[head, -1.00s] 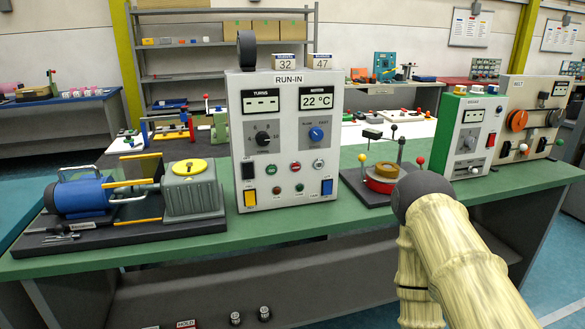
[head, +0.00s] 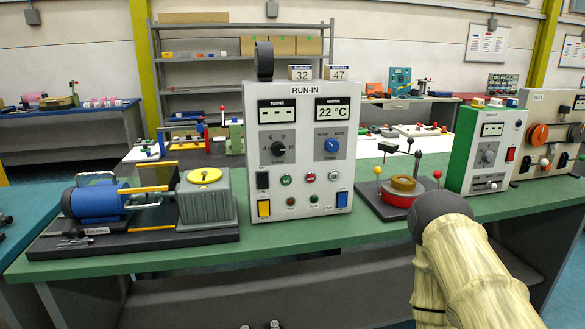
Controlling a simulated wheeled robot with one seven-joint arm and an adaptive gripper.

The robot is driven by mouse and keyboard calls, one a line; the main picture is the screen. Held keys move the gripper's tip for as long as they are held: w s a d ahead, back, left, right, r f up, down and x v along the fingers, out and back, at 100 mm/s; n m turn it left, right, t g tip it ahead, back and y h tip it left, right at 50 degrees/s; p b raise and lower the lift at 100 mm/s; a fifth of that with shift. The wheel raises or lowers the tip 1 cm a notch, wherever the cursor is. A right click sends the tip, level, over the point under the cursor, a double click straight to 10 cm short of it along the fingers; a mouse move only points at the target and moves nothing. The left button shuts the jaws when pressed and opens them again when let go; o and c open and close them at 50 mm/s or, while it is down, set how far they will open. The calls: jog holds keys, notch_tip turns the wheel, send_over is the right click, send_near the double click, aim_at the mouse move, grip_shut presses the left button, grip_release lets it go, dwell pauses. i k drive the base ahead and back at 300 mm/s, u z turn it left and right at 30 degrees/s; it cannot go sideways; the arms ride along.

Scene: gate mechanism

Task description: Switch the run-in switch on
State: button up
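The RUN-IN panel (head: 299,113) is a grey upright box on the green bench. Its TURNS display (head: 277,112) shows dashes and its MOTOR display (head: 333,111) reads 22 °C. A black rocker switch (head: 263,180) sits at its left edge, with a small label above it that I cannot read surely. Its position is too small to tell. Below it is a yellow switch (head: 264,208); a blue one (head: 342,199) is at the lower right. Small round buttons and two knobs lie between. My gripper is out of view; only my pale arm links show at the lower right.
A blue motor (head: 97,202) and grey gearbox (head: 206,198) stand on a dark base left of the panel. A red round fixture (head: 402,195) with ball-topped levers is to its right, close to my arm. Green and beige panels stand farther right. The bench front edge is clear.

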aim_at(262, 177)
jog(key=k, duration=1.25)
jog(key=u, duration=1)
jog(key=i, duration=1.2)
jog(key=z, duration=0.05)
